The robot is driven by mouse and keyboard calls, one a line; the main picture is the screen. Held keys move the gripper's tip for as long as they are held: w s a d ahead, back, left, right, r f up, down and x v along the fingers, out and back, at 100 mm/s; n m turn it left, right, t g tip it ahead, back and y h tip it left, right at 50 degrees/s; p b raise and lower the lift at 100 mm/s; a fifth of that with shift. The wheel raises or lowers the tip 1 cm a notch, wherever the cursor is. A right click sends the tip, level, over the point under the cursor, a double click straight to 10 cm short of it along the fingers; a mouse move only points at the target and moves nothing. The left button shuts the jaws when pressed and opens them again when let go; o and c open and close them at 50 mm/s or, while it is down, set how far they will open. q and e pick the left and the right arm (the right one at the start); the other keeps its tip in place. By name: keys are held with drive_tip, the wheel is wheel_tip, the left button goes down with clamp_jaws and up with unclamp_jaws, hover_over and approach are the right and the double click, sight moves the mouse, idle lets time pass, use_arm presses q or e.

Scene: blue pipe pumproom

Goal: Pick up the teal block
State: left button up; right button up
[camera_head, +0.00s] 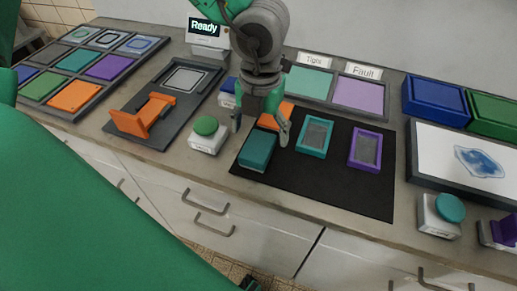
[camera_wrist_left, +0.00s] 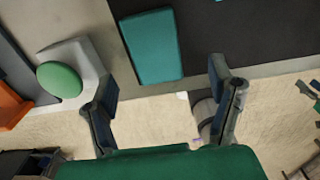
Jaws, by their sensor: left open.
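The teal block (camera_head: 257,150) is a solid rectangular piece at the front left corner of the black mat (camera_head: 345,192). In the left wrist view the teal block (camera_wrist_left: 152,46) lies at the top, between the lines of the two fingers and beyond their tips. My left gripper (camera_head: 261,128) points down above the block's far side, with its fingers spread and nothing between them. The left wrist view shows the open fingers (camera_wrist_left: 163,88) too. I cannot tell the exact height of the fingertips above the mat. My right gripper is not in view.
An orange block (camera_head: 276,115) lies just behind the teal one, partly hidden by the gripper. A teal frame (camera_head: 314,136) and a purple frame (camera_head: 365,149) stand to the right. A green button (camera_head: 206,126) sits close on the left. The mat's front right is clear.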

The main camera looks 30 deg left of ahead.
sight(260, 146)
use_arm(q)
drive_tip(key=shift+d+f, duration=0.25)
drive_tip(key=shift+f, duration=0.15)
drive_tip(key=f, duration=0.1)
drive_tip(key=a+f+b, duration=0.1)
drive_tip(key=f, duration=0.2)
drive_tip(key=shift+w+a+f, duration=0.15)
drive_tip(key=shift+a+f, duration=0.15)
drive_tip(key=shift+f, duration=0.05)
drive_tip(key=shift+a+f, duration=0.1)
drive_tip(key=shift+f, duration=0.15)
drive_tip(key=shift+r, duration=0.15)
drive_tip(key=shift+d, duration=0.5)
drive_tip(key=c, duration=1.2)
drive_tip(key=shift+c, duration=0.6)
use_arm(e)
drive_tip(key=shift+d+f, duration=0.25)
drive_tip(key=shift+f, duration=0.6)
